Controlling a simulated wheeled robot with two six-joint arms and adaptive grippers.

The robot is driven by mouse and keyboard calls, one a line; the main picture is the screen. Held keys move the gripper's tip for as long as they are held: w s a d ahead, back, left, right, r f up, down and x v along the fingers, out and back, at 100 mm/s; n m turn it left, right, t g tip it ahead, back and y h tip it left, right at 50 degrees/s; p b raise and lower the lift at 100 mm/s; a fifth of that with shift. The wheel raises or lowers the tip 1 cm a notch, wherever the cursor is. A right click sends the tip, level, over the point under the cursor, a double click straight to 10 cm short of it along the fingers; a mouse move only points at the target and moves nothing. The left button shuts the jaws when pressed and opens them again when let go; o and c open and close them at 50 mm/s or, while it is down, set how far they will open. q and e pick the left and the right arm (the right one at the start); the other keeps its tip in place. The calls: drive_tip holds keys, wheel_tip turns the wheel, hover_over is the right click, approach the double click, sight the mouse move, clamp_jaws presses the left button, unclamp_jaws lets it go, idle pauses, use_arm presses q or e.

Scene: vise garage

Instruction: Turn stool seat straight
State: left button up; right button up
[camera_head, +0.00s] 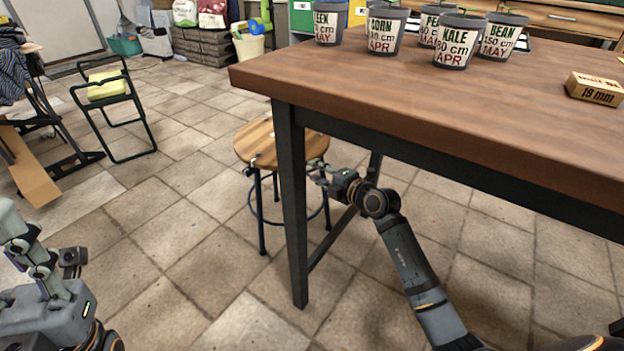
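The stool has a round wooden seat (266,141) on dark metal legs (261,215) with a ring low down. It stands on the floor just left of and partly behind the table's near leg. My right gripper (318,172) is beside the right edge of the seat, behind the table leg; its fingers are small here, and I cannot tell if they touch the seat or how far apart they are. My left gripper (28,245) is at the lower left over the floor, far from the stool. Its fingertips are not clear enough to tell open from shut.
The wooden table (400,95) fills the right side, its dark leg (291,205) in front of the stool. Several labelled pots (456,45) and a 19 mm block (594,89) stand on it. A folding chair (108,90) is at left. Floor left of the stool is clear.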

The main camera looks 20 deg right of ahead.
drive_tip(key=shift+b+x, duration=0.45)
drive_tip(key=shift+x, duration=0.9)
clamp_jaws()
